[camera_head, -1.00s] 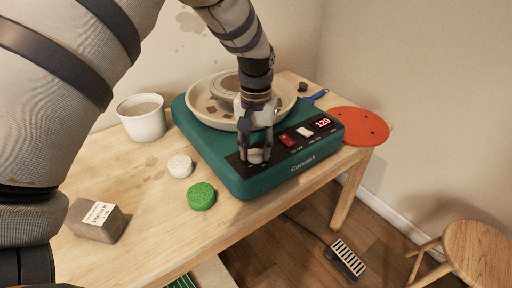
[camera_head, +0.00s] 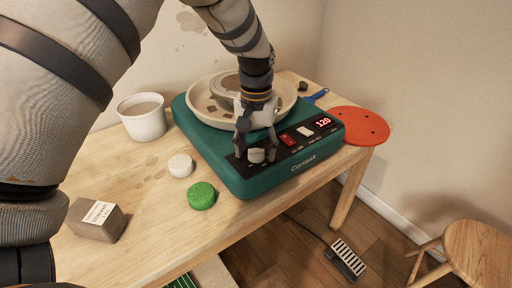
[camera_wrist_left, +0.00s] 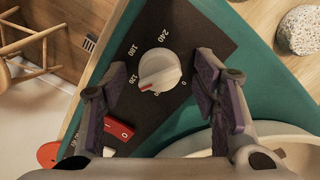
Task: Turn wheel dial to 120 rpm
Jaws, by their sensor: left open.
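The pottery wheel (camera_head: 215,160) is a green box on the wooden table, with a black control panel on its front. Its red display (camera_head: 322,122) reads 120. The white round dial (camera_head: 256,156) sits at the panel's left end. In the left wrist view the dial (camera_wrist_left: 160,70) has a red mark on its lower left, near the 120 label. My left gripper (camera_head: 257,148) is open over the dial, its fingers on either side with gaps between them and the dial. My right gripper is in neither view.
A red switch (camera_head: 288,139) and a white switch (camera_head: 304,131) lie right of the dial. A cream basin (camera_head: 210,116) sits on the wheel. A green sponge (camera_head: 202,196), pale stone (camera_head: 181,166), white bucket (camera_head: 143,120) and clay block (camera_head: 95,222) stand left.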

